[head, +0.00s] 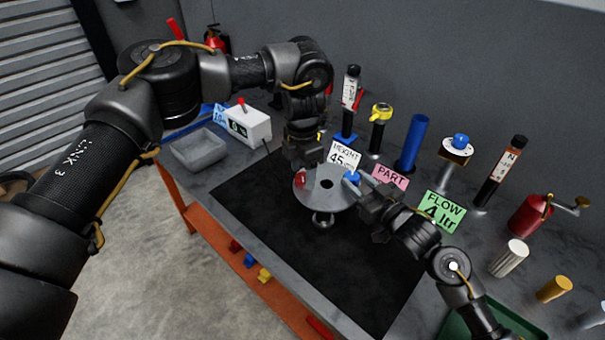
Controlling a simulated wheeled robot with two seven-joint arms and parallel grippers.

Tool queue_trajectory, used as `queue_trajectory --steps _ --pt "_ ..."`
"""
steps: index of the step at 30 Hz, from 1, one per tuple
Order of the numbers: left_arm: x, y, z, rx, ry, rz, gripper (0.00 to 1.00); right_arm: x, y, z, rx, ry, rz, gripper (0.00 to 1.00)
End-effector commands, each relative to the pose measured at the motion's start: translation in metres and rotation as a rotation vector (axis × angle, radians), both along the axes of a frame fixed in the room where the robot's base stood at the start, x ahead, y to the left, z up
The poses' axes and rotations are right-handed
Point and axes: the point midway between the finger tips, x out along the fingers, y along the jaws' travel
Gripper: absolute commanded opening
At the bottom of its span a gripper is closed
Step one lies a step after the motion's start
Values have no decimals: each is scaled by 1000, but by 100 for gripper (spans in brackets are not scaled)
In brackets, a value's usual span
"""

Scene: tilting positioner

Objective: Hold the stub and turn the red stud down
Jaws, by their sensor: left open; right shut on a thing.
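A grey round plate (323,201) with a dark centre hole sits on a short post above the black mat. A red stud (300,179) stands at its left rim and a blue stub (351,176) at its right rim. My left gripper (303,164) is open and points down just above and behind the red stud, apart from it as far as I can tell. My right gripper (362,187) comes in from the right and is shut on the blue stub; its fingertips partly hide the stub's lower part.
Behind the plate stand a HEIGHT 45 card (343,155), a pink PART card (390,177) and a green FLOW card (441,210). A blue cylinder (412,143) and several gauges line the back. A grey tray (199,150) and white box (249,126) stand left. The mat's front (370,290) is clear.

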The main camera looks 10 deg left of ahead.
Motion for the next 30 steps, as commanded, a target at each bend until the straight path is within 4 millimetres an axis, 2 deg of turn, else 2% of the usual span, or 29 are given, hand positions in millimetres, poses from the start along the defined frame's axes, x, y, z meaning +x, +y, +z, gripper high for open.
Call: queue_trajectory --steps 9,15,21,30 --pt "1 0 67 1 -6 -1 59 0 0 -1 -2 1 -1 0" --pt "1 1 96 0 -4 1 59 0 0 -1 -1 1 -1 0" --pt "0 1 106 -1 -1 0 59 0 0 0 -1 1 -1 0" --pt "0 1 106 -1 -1 0 59 0 0 0 0 0 0 0"
